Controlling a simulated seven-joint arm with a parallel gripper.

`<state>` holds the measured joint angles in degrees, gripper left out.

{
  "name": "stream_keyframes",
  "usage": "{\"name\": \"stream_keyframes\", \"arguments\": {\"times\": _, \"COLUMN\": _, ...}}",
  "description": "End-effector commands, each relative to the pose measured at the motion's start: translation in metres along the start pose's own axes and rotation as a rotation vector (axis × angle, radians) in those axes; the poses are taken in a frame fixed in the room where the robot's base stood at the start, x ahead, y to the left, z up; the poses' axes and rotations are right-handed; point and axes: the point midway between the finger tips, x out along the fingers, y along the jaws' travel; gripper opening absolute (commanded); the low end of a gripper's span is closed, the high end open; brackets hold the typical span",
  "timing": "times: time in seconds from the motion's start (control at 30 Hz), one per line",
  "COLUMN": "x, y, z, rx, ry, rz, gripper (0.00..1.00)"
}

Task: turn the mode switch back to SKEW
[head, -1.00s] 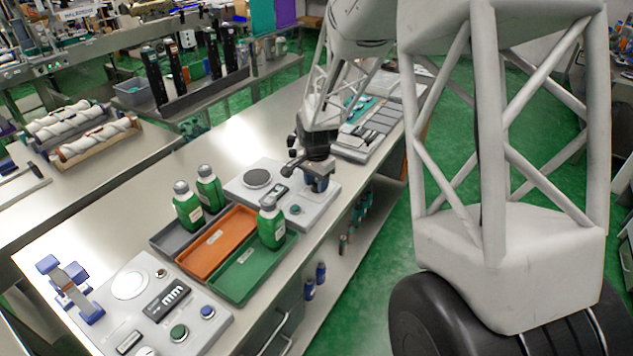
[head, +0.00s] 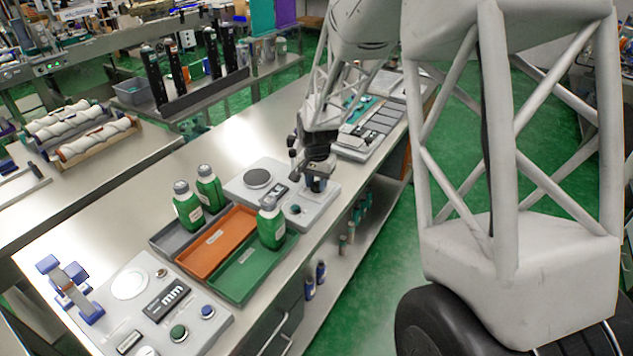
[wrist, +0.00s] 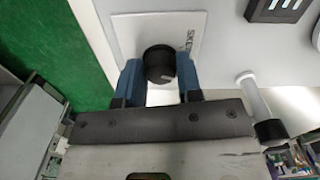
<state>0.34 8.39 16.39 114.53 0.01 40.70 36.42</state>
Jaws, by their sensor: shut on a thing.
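The mode switch is a round black knob (wrist: 160,64) on a pale square plate (wrist: 140,30) in the wrist view. Printed letters beside it, partly readable as SKEW, stand to its right. My gripper (wrist: 159,72) has its two blue fingers on either side of the knob and is shut on it. In the head view, my gripper (head: 316,184) is down at the right end of the light grey applicator panel (head: 238,188). There the knob is hidden by the gripper. Which way the knob points is hard to tell.
Grey, orange (head: 215,243) and green (head: 262,272) trays with green bottles (head: 187,208) stand near the panel. A small knob (head: 296,209) and a round dark disc (head: 257,178) are on the panel. A white rod with a black end (wrist: 268,128) rises right of my gripper.

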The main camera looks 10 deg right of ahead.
Motion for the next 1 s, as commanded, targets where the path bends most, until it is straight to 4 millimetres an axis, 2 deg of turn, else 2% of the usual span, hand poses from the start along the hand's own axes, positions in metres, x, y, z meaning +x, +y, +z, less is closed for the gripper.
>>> {"name": "stream_keyframes", "arguments": {"times": 0.7, "x": -0.0011, "y": 0.0012, "z": -0.0012, "rx": -0.668, "ry": 0.002, "rz": -0.001, "gripper": 0.1}}
{"name": "stream_keyframes", "arguments": {"times": 1.0, "x": -0.0017, "y": 0.0012, "z": -0.002, "rx": -0.861, "ry": 0.003, "rz": -0.001, "gripper": 0.1}}
